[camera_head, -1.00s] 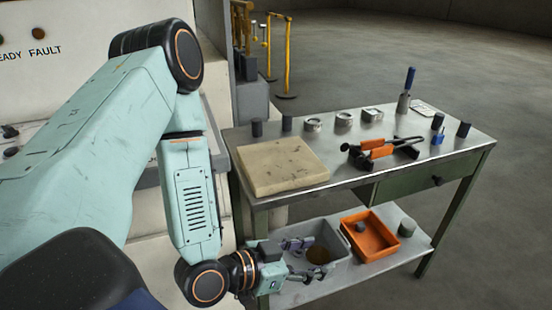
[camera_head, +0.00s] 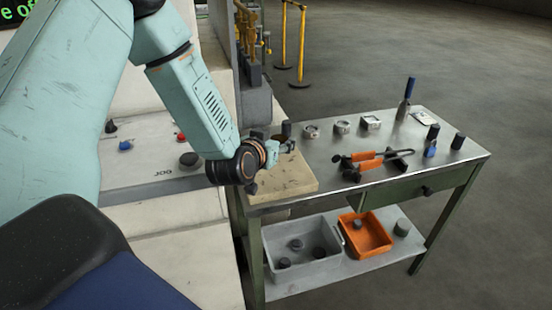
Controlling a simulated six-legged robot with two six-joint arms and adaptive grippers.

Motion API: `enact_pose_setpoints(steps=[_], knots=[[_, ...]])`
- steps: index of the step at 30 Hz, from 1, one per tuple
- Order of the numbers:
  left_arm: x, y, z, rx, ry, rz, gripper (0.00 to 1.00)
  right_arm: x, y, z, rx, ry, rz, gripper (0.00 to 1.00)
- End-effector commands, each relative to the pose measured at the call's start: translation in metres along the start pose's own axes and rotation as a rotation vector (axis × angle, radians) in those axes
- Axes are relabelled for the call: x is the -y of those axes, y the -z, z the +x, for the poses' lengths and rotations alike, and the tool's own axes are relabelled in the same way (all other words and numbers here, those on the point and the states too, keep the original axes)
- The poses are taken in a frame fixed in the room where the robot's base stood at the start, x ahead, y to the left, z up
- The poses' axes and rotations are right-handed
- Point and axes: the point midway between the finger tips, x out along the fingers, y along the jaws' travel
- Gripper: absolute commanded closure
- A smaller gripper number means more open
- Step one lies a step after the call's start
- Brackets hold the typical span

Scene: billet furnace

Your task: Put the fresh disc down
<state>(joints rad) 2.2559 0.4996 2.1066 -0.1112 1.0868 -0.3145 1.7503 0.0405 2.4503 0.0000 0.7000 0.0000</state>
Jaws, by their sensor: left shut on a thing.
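My left gripper (camera_head: 284,144) is over the back-left part of the beige board (camera_head: 290,180), at the left end of the workbench (camera_head: 335,175). It is shut on a small round thing, which I take to be the fresh disc; the fingers mostly hide it. I cannot tell whether the disc touches the board. My right gripper is not in view.
The lower shelf holds a grey bin (camera_head: 325,272) with dark discs and an orange bin (camera_head: 381,246). Yellow posts (camera_head: 301,45) stand behind.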

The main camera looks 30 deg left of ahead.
Motion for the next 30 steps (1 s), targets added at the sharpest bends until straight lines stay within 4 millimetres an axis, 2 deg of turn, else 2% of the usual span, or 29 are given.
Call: enact_pose_setpoints(steps=[1,5,15,22,30], knots=[[0.005,0.010,0.003,-0.005,0.026,-0.008,0.94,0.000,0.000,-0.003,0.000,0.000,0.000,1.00],[0.013,0.017,0.008,-0.001,0.071,-0.024,0.94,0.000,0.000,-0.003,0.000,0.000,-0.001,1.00],[0.014,-0.033,0.027,0.002,0.081,-0.026,0.94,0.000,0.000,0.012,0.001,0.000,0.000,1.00],[0.013,-0.047,0.032,0.001,0.081,-0.027,0.94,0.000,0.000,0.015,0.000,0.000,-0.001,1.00],[0.013,-0.077,0.043,0.001,0.080,-0.027,0.94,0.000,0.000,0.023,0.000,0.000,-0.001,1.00]])
